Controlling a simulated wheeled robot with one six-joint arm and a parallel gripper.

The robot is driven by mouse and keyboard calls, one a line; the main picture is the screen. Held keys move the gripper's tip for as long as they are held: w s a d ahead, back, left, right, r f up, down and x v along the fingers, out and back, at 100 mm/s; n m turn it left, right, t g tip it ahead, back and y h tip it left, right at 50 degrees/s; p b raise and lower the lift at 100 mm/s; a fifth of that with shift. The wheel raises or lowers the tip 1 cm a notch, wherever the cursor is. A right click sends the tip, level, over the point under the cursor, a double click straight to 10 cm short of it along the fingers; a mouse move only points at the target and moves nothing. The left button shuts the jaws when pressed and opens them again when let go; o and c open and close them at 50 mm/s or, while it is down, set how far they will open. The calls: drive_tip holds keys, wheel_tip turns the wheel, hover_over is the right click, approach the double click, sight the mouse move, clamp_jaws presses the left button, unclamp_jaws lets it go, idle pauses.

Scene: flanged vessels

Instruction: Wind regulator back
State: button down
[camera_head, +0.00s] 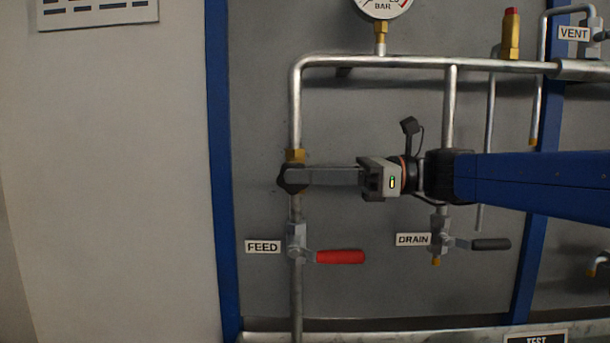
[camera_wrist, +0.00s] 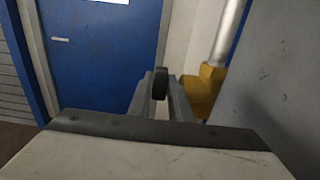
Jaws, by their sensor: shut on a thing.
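The regulator's dark knob (camera_head: 288,178) sits on the vertical feed pipe, just below a brass fitting (camera_head: 295,156) in the head view. My gripper (camera_head: 308,177) reaches in from the right, level with the knob, and is shut on it. In the wrist view the knob (camera_wrist: 160,84) shows as a dark upright disc between the two finger ends (camera_wrist: 160,98). The brass regulator body (camera_wrist: 206,90) is just to the right of the fingers there. Part of the knob is hidden by the fingers.
Below are a red-handled FEED valve (camera_head: 340,257) and a dark-handled DRAIN valve (camera_head: 490,244). A pressure gauge (camera_head: 382,6) tops the horizontal pipe (camera_head: 420,62); its needle is out of view. A blue post (camera_head: 222,170) stands left. A blue door (camera_wrist: 100,60) shows beyond.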

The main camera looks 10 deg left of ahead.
drive_tip(key=h, duration=0.3)
drive_tip(key=shift+a+r+t, duration=0.1)
drive_tip(key=shift+r+t, duration=0.2)
drive_tip(key=h, duration=0.3)
drive_tip(key=shift+s+a+r+t, duration=0.1)
drive_tip(key=shift+a+r+t, duration=0.15)
drive_tip(key=shift+t, duration=0.05)
drive_tip(key=h, duration=0.3)
drive_tip(key=t+h, duration=0.1)
drive_tip(key=shift+a+r+h, duration=0.2)
drive_tip(key=shift+a+h, duration=0.1)
drive_tip(key=shift+a, duration=0.05)
drive_tip(key=shift+s+a+t+h, duration=0.15)
drive_tip(key=shift+t+h, duration=0.25)
drive_tip(key=shift+h, duration=1.1)
drive_tip(key=c, duration=1.9)
unclamp_jaws()
